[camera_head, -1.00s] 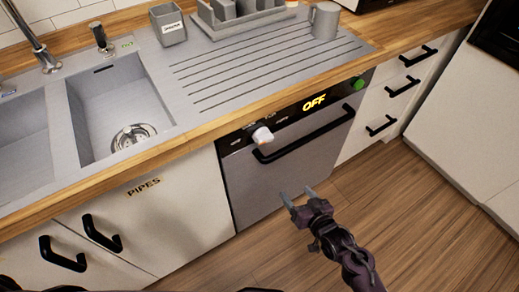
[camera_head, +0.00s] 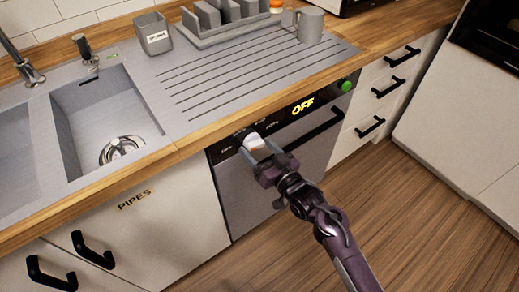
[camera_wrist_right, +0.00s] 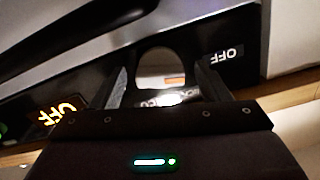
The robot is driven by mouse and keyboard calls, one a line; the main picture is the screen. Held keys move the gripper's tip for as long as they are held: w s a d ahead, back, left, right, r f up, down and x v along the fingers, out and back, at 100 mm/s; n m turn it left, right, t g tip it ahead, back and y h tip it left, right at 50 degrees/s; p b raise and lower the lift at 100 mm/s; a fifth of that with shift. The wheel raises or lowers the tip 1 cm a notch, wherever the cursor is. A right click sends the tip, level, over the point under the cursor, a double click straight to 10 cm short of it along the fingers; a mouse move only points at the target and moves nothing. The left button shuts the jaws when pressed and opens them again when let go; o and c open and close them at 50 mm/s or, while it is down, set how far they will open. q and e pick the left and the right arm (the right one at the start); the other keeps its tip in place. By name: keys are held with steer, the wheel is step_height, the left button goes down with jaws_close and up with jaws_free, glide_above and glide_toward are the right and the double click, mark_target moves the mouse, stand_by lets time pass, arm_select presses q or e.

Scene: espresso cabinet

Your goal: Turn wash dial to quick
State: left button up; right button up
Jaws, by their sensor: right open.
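The white wash dial (camera_head: 254,141) sits on the black control panel at the top of the grey dishwasher (camera_head: 240,195). In the right wrist view the dial (camera_wrist_right: 161,82) shows an orange mark, and part of it is hidden. My right gripper (camera_head: 258,149) is open at the dial, with one finger on either side of it. I cannot tell whether the fingers touch it. The panel display (camera_head: 303,106) reads OFF. The small labels around the dial are too small or partly covered to read. My left gripper is not in view.
The black dishwasher handle (camera_head: 315,132) runs just right of my right gripper. A green button (camera_head: 346,86) is at the panel's right end. The wooden counter edge (camera_head: 180,155) overhangs the panel. The floor in front is clear.

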steer(key=c, duration=1)
steer(key=shift+r+m+p, duration=0.15)
steer(key=shift+m+p, duration=0.8)
steer(key=shift+m, duration=0.05)
steer(key=shift+m+p, duration=1)
steer(key=shift+m, duration=0.2)
steer(key=m+p, duration=0.3)
steer(key=m, duration=0.2)
steer(key=shift+s+a, duration=0.1)
steer(key=shift+m, duration=0.3)
